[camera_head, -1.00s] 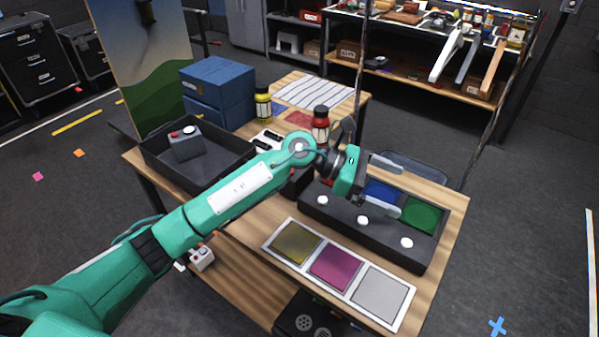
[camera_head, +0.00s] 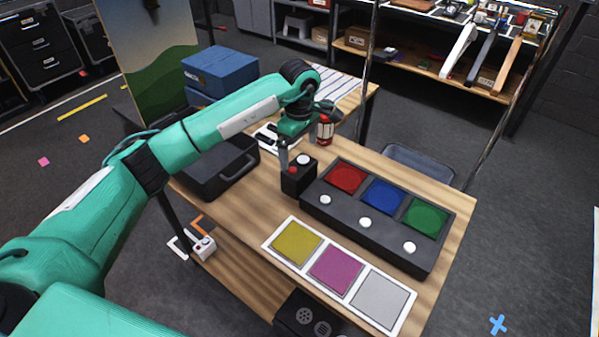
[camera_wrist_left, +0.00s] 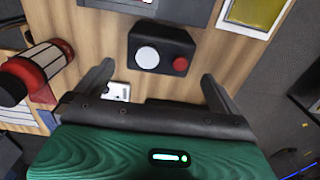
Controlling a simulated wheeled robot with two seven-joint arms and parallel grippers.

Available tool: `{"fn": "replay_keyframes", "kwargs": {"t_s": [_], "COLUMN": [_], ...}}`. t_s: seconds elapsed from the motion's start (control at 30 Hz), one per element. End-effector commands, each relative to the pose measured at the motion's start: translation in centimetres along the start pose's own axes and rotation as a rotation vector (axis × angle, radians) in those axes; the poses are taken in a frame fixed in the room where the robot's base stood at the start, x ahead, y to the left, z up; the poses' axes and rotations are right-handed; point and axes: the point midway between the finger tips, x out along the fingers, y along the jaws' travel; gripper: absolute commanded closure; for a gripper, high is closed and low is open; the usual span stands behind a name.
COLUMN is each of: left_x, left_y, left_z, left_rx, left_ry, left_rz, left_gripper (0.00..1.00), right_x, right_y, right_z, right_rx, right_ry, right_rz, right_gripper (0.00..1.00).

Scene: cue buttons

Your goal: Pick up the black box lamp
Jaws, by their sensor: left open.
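The small black box (camera_head: 298,176) with a white round top part and a red button stands on the wooden table, left of the long panel with coloured squares. My left gripper (camera_head: 290,150) is just above and behind it in the head view, pointing down. In the left wrist view the black box (camera_wrist_left: 161,48) lies ahead of the open fingers (camera_wrist_left: 157,82), roughly centred between their lines. The fingers are apart and nothing is between them. My left arm and hand hide part of the table behind the box. My right gripper is not in view.
The long black panel (camera_head: 370,222) with red, blue and green squares is close on the right. A white-framed strip (camera_head: 325,269) lies in front.

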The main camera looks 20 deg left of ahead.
Motion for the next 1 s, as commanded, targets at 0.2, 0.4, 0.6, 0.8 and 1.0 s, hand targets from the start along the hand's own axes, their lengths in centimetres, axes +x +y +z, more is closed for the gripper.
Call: {"fn": "replay_keyframes", "kwargs": {"t_s": [0.2,0.4,0.6,0.8,1.0], "left_x": [2.4,3.8,6.5,7.9,7.9], "left_y": [0.0,0.0,0.0,0.0,0.0], "left_z": [0.1,0.1,0.1,0.1,0.0], "left_rx": [0.002,0.0,0.001,0.001,0.001], "left_ry": [-0.003,-0.004,-0.005,-0.003,-0.003], "left_rz": [0.001,-0.001,-0.002,0.001,0.002], "left_gripper": [0.0,0.0,0.0,0.0,0.06], "right_x": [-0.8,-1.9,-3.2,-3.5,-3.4], "right_y": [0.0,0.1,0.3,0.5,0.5], "right_z": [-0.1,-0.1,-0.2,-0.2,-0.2], "right_rx": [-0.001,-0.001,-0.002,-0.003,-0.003], "right_ry": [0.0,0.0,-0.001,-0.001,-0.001], "right_rz": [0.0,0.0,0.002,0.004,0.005], "right_gripper": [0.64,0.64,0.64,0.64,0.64]}}
